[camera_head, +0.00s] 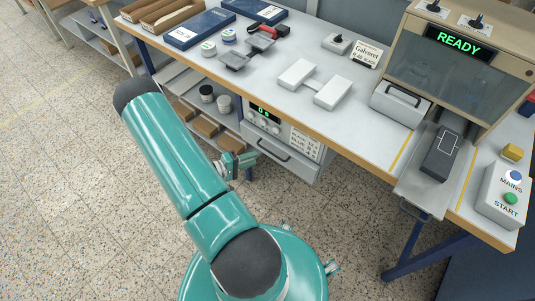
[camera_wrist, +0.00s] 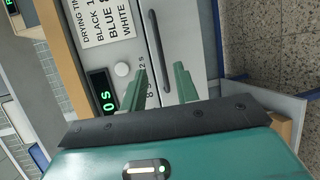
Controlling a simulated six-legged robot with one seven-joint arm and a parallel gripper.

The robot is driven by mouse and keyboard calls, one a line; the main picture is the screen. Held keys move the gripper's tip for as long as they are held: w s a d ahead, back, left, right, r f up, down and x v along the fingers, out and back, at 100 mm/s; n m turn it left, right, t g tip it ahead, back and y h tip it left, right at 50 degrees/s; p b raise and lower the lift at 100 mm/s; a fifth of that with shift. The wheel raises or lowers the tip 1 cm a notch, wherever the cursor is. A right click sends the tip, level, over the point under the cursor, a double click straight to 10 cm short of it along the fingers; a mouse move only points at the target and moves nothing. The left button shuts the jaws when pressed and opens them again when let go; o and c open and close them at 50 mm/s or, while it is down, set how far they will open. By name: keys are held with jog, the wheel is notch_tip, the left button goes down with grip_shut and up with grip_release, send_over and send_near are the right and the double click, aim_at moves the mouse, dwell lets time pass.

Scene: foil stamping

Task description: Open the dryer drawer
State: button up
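The dryer (camera_head: 318,170) is a pale grey unit under the bench, with a small green display (camera_head: 263,113) reading 0 s. Its drawer front carries a dark, slim bar handle (camera_head: 272,151). In the wrist view the handle (camera_wrist: 157,50) runs nearly upright in the picture, with its lower end between my finger lines. My gripper (camera_head: 250,157) is just in front of the drawer front. Its two green fingers (camera_wrist: 161,68) are apart with nothing held. I cannot tell whether the fingertips reach around the handle. The drawer appears shut.
A drying time sign (camera_wrist: 105,20) and a round white knob (camera_wrist: 121,69) are beside the handle. The bench top (camera_head: 215,75) overhangs the dryer. Shelves with jars (camera_head: 222,103) stand left of it. A blue bench leg (camera_head: 405,250) is at the right. The floor (camera_head: 70,190) is clear.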

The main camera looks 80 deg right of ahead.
jog(key=x, duration=0.8)
jog(key=shift+w+a, duration=0.1)
grip_shut()
